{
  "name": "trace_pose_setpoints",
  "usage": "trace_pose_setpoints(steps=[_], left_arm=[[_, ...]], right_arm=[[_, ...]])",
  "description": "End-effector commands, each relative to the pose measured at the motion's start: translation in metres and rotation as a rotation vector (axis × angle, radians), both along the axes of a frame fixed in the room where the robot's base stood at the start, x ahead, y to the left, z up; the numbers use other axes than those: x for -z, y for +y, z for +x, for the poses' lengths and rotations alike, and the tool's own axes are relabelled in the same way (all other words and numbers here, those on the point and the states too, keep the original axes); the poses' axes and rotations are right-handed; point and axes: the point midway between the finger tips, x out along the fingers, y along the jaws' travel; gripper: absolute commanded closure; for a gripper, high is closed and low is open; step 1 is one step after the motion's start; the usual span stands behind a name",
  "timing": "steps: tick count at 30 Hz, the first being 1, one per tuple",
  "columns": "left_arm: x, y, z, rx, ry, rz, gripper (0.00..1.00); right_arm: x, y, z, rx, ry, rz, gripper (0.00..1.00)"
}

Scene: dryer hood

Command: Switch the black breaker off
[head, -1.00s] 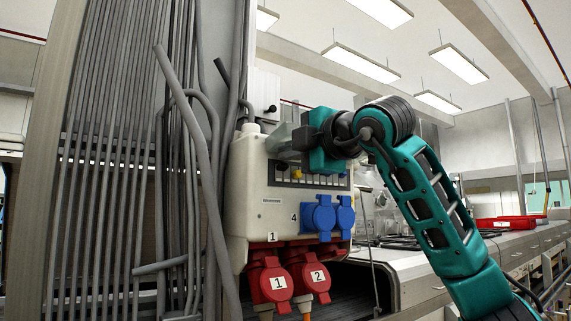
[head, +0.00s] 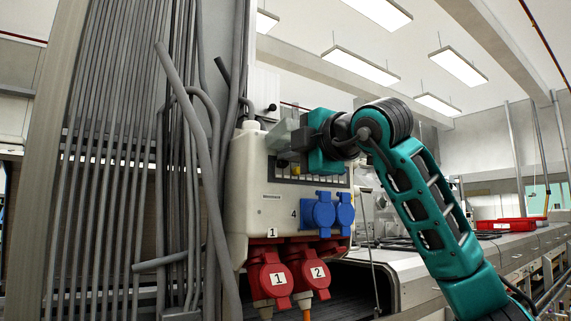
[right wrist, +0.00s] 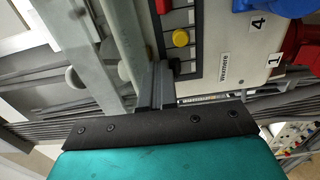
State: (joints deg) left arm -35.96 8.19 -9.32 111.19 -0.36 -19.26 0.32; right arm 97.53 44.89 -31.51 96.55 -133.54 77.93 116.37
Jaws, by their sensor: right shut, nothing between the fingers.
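A pale distribution box (head: 258,212) has a breaker row behind a window on its upper front. In the right wrist view, the row shows a red switch (right wrist: 163,5), a yellow one (right wrist: 180,38) and a small black breaker (right wrist: 174,66) at the row's end. My right gripper (right wrist: 154,86) is shut and empty, its fingertips close beside the black breaker; I cannot tell whether they touch. In the head view, my right gripper (head: 290,150) is in front of the box's upper part and hides much of the row. My left gripper is not in view.
A translucent hood (head: 282,132) shows at the box's top by my gripper. Blue sockets (head: 318,212) and red plugs (head: 269,278) stick out below. Grey pipes and cables (head: 200,160) run close on the left. Open room lies to the right, above a long counter.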

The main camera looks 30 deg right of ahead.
Motion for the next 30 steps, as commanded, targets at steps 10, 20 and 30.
trace_pose_setpoints(steps=[10,20,30], left_arm=[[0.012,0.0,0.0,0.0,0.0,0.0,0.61],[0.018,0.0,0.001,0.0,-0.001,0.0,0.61],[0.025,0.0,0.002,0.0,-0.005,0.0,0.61]], right_arm=[[0.014,0.001,0.001,-0.001,0.005,0.0,1.0],[0.011,-0.001,-0.016,0.0,0.001,0.0,1.0],[0.004,-0.003,-0.05,-0.001,0.0,-0.001,1.0]])
